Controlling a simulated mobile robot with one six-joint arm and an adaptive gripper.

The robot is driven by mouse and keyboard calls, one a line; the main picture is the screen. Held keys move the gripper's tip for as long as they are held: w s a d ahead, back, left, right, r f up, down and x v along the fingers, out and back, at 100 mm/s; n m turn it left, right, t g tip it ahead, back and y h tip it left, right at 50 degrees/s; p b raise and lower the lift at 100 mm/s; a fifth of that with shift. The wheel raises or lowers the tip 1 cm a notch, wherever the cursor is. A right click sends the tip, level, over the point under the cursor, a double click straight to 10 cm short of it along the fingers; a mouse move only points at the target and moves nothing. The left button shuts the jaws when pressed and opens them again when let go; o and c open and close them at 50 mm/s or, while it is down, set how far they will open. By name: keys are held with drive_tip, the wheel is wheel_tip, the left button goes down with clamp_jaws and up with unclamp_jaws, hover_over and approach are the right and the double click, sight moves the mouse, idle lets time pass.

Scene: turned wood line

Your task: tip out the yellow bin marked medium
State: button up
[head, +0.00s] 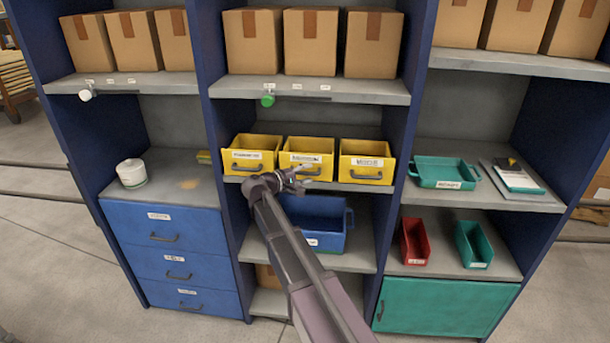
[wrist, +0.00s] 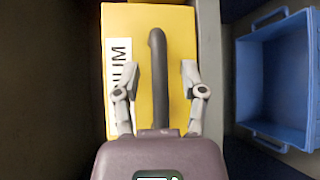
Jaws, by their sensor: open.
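The yellow bin (wrist: 145,17) fills the middle of the wrist view. Its white label (wrist: 118,85) is partly covered by my gripper, and the letters "IUM" show. Its dark handle (wrist: 158,70) lies between the two fingers of my gripper (wrist: 160,85), which is open. Clear gaps show on both sides of the handle. In the head view my gripper (head: 291,179) is at the front of the middle yellow bin (head: 295,158) on the centre shelf. That bin's label is too small to read surely there.
Yellow bins stand to the left (head: 251,167) and right (head: 366,177) of the middle one. A blue bin (head: 318,215) sits on the shelf below, also in the wrist view (wrist: 270,125). Cardboard boxes (head: 310,42) stand above. A teal tray (head: 443,170) lies on the right shelf.

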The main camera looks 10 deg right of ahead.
clamp_jaws()
